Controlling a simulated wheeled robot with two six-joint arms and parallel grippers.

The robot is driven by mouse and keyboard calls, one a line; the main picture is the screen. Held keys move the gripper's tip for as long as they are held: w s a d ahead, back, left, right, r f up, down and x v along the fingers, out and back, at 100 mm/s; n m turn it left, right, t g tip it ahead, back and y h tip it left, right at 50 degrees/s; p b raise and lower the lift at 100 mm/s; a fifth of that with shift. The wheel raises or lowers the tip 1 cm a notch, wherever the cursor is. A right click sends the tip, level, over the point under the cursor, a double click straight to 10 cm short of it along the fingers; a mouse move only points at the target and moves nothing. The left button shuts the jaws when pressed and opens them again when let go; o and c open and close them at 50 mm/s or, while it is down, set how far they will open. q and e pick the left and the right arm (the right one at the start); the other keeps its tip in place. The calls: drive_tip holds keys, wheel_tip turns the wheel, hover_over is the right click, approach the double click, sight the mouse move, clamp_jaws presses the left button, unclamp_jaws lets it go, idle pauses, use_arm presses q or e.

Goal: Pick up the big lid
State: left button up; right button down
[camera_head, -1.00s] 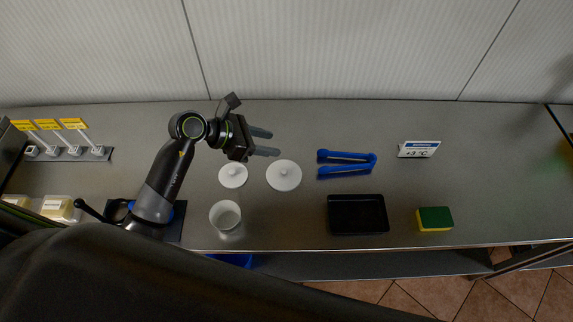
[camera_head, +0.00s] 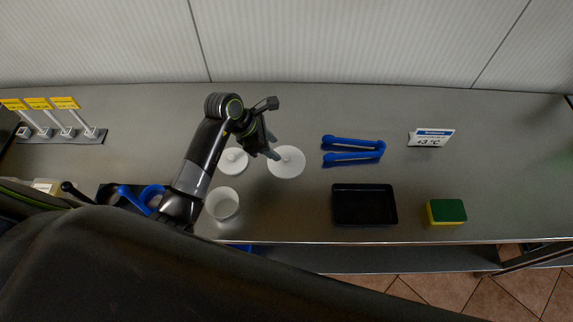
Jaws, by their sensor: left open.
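The big lid (camera_head: 288,164) is a white disc with a small knob, lying flat on the metal counter near the middle. A smaller white lid (camera_head: 233,162) lies just left of it. My left gripper (camera_head: 274,147) is open, pointing down above the upper left edge of the big lid, with its fingers overlapping that edge in the picture. I cannot tell whether they touch it. My right gripper is not in view.
A white cup (camera_head: 222,203) stands below the small lid. Blue tongs (camera_head: 353,149), a black tray (camera_head: 364,205), a green and yellow sponge (camera_head: 446,212) and a temperature sign (camera_head: 430,138) lie to the right. Yellow-tagged holders (camera_head: 68,131) stand at left.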

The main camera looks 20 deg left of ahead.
sight(286, 157)
use_arm(q)
drive_tip(key=shift+b+x, duration=0.45)
drive_tip(key=shift+x, duration=0.55)
drive_tip(key=b+x, duration=0.3)
drive_tip(key=x, duration=0.1)
drive_tip(key=shift+a, duration=0.2)
drive_tip(key=shift+w+d+f+b, duration=0.2)
drive_tip(key=shift+d+f+b, duration=0.1)
drive_tip(key=shift+f, duration=0.1)
drive_tip(key=shift+r, duration=0.1)
drive_tip(key=shift+c, duration=0.8)
clamp_jaws()
